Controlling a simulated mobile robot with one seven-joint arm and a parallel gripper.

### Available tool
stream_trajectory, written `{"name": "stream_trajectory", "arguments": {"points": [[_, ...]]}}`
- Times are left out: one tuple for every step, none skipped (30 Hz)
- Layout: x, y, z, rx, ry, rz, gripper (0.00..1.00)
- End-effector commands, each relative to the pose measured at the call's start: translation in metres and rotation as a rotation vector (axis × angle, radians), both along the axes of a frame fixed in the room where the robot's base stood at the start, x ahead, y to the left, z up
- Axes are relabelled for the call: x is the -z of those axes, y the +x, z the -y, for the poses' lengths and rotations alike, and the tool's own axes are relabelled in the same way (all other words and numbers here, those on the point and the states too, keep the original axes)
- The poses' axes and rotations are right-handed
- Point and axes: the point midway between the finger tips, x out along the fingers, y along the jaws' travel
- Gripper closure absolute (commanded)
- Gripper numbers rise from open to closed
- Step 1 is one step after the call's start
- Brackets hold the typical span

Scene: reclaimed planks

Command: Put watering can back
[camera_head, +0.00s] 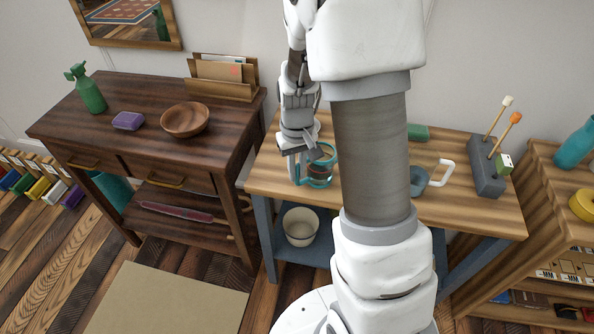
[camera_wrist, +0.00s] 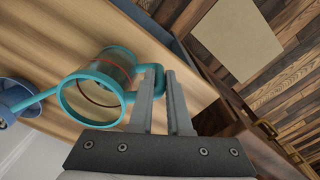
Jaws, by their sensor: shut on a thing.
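The watering can (camera_head: 319,181) has a clear body with teal rims, handle and spout. In the head view it is at the left part of the light wooden workbench (camera_head: 270,178), partly hidden by my arm. In the wrist view the watering can (camera_wrist: 88,118) shows its open top, with its spout pointing left. My gripper (camera_wrist: 161,72) is shut on its teal handle. My gripper (camera_head: 294,165) also shows in the head view, at the can's left side. I cannot tell whether the can's base touches the bench.
A blue-grey mug (camera_head: 418,181) with a white handle and a grey tool block (camera_head: 485,170) stand on the bench to the right. A cream pot (camera_head: 300,226) is on the shelf below. The dark desk (camera_head: 100,122) at left holds a wooden bowl (camera_head: 185,119) and green spray bottle (camera_head: 89,92).

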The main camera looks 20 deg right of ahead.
Motion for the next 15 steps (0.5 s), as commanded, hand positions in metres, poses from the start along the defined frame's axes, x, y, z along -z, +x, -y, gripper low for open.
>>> {"name": "stream_trajectory", "arguments": {"points": [[-0.0015,0.0006,0.0002,0.000,0.000,0.002,1.00],[-0.0015,0.0006,0.0002,0.000,0.000,0.002,1.00],[-0.0016,0.0005,0.0002,0.000,0.000,0.002,1.00],[-0.0014,0.0005,0.0002,0.000,0.000,0.002,1.00],[-0.0008,0.0005,0.0002,0.000,0.000,0.002,1.00],[0.0006,0.0005,0.0003,0.000,0.000,0.002,1.00],[0.0018,0.0004,0.0003,0.000,0.000,0.001,1.00],[0.0028,0.0004,0.0003,0.000,0.000,0.002,1.00],[0.0020,0.0002,0.0001,0.000,0.000,0.001,0.79],[0.0018,0.0001,0.0002,0.000,0.000,0.001,0.73],[0.0018,0.0001,0.0002,0.000,0.000,0.001,0.68],[0.0018,0.0001,0.0002,0.000,0.000,0.000,0.61],[0.0018,0.0001,0.0002,0.000,0.000,0.000,0.55],[0.0018,0.0001,0.0002,0.000,0.000,0.000,0.54],[0.0018,0.0001,0.0002,0.000,0.000,0.000,0.54]]}}
